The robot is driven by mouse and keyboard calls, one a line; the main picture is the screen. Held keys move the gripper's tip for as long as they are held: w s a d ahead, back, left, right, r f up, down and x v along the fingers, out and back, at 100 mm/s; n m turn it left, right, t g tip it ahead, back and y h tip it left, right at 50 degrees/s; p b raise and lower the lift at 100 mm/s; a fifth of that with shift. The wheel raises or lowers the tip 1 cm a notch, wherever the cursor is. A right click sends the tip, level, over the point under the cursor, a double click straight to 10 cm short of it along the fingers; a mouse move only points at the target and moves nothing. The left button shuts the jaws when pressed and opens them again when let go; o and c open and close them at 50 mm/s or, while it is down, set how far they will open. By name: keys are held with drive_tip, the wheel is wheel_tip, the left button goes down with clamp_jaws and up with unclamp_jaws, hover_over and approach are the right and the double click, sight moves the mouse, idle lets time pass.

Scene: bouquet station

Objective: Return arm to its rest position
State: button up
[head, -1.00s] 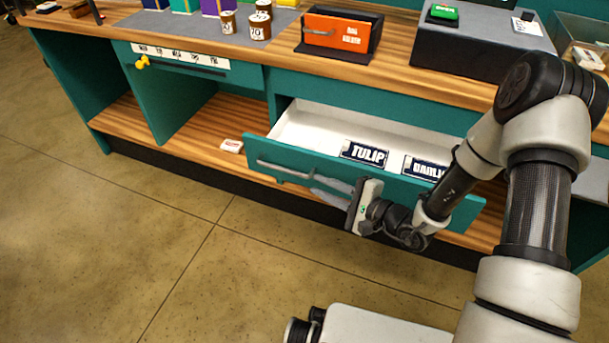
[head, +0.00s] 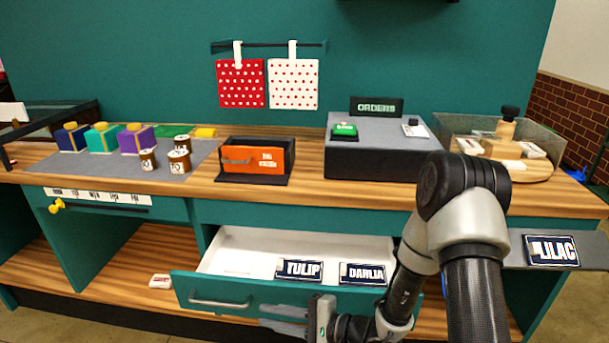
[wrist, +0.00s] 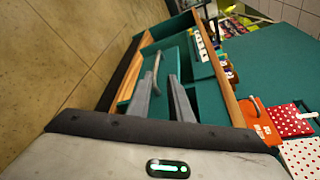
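My gripper (head: 265,316) is in front of the open drawer (head: 205,289), low at the bottom of the head view. Its two fingers are apart with nothing between them, as the wrist view (wrist: 160,82) also shows. The arm is bent, with its elbow high at the right. The drawer's metal handle (head: 220,303) is left of the fingers and apart from them in the head view. The drawer holds the TULIP card (head: 299,270) and the DAHLIA card (head: 362,274).
The pulled-out drawer juts out beside my gripper. On the counter are an orange-fronted box (head: 255,160), a grey block (head: 375,150) and a glass-sided bin (head: 555,140). A LILAC card (head: 552,250) lies on a side shelf at right. Floor is clear in front.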

drive_tip(key=s+d+r+n+g+h, duration=0.2)
drive_tip(key=s+r+n+g, duration=0.1)
drive_tip(key=s+r+n, duration=0.4)
drive_tip(key=s+d+r+n+g+h, duration=0.25)
drive_tip(key=s+r+g, duration=0.2)
drive_tip(key=r, duration=0.45)
drive_tip(key=s+d+r+t+h, duration=0.35)
drive_tip(key=d+r+h, duration=0.2)
drive_tip(key=d, duration=0.35)
drive_tip(key=s+d+r+t+h, duration=0.2)
drive_tip(key=d+r+t+h, duration=0.3)
drive_tip(key=d, duration=0.4)
wheel_tip(320, 180, up, 22)
drive_tip(key=p, duration=2.1)
drive_tip(key=shift+w+f+n+g+y, duration=0.2)
drive_tip(key=shift+n+g+y, duration=0.1)
drive_tip(key=shift+n, duration=0.05)
drive_tip(key=shift+d, duration=0.1)
